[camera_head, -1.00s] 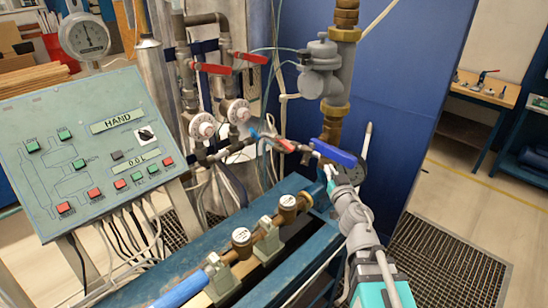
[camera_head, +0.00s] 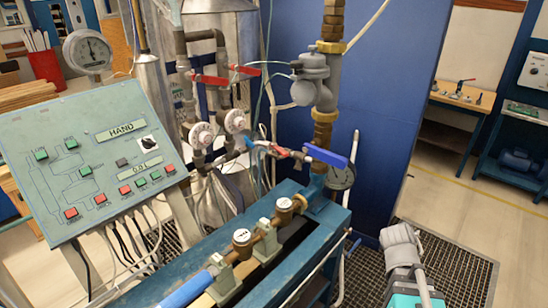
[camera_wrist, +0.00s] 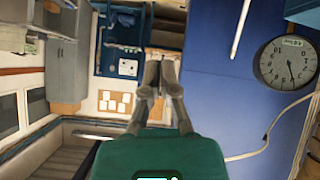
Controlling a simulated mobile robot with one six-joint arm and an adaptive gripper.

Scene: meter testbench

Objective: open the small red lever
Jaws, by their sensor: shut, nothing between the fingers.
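The small red lever (camera_head: 281,152) is on the thin horizontal pipe in the head view, between a small light-blue handle and a larger blue lever (camera_head: 326,156). It is too small to tell its exact angle. In the wrist view, my gripper (camera_wrist: 160,72) has its two grey fingers close together and nothing between them. It faces open room beside the blue panel, and the red lever is not in that view. In the head view only my arm's grey and teal links show, low on the right, well apart from the lever.
Two larger red levers (camera_head: 210,80) (camera_head: 246,70) sit on the upright pipes. A round gauge (camera_head: 341,176) hangs by the blue lever and also shows in the wrist view (camera_wrist: 287,62). The control panel (camera_head: 95,160) stands left. Floor grating (camera_head: 455,268) lies at right.

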